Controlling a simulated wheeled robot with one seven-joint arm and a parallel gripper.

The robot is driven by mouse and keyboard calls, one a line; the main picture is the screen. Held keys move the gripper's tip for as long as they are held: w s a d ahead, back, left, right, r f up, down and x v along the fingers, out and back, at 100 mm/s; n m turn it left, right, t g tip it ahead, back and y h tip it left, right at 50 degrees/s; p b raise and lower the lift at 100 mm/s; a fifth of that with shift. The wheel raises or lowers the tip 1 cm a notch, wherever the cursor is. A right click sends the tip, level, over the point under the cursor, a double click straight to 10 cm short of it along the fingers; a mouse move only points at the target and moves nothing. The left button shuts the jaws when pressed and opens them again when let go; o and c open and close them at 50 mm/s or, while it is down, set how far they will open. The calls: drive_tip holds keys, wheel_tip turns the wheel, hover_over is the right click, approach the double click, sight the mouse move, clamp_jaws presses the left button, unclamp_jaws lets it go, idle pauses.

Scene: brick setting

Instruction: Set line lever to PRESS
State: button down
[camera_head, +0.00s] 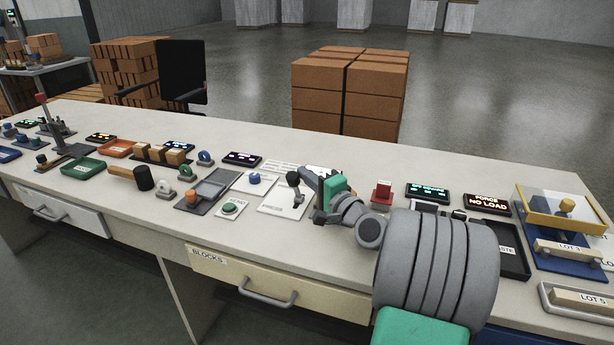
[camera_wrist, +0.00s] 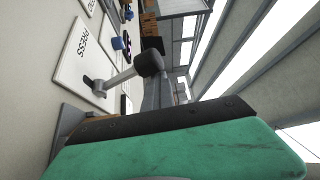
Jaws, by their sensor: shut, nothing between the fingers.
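The line lever stands on a white plate (camera_head: 275,208) marked PRESS near its front left. Its dark round knob (camera_head: 293,178) tops a short rod that rises from a slot. In the wrist view the black knob (camera_wrist: 149,63) and grey rod (camera_wrist: 118,78) stand clear of the plate (camera_wrist: 72,60), with the PRESS text beside the slot. My gripper (camera_head: 313,182) is shut and empty, just right of the lever. In the wrist view its green and black body fills the lower part. I cannot tell whether a finger touches the lever. Part of the plate is hidden behind my gripper.
A green button box (camera_head: 232,208) and a blue knob (camera_head: 254,179) sit left of the plate. A red block-shaped control (camera_head: 381,192) and a NO LOAD display (camera_head: 487,204) stand to the right. A BLOCKS drawer (camera_head: 262,284) is below the front edge.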

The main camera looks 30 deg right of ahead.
drive_tip(key=shift+a+f, duration=0.25)
drive_tip(key=s+d, duration=0.1)
drive_tip(key=s, duration=0.6)
drive_tip(key=shift+s+d+p, duration=0.25)
drive_tip(key=shift+s+p, duration=0.1)
drive_tip(key=shift+s, duration=0.05)
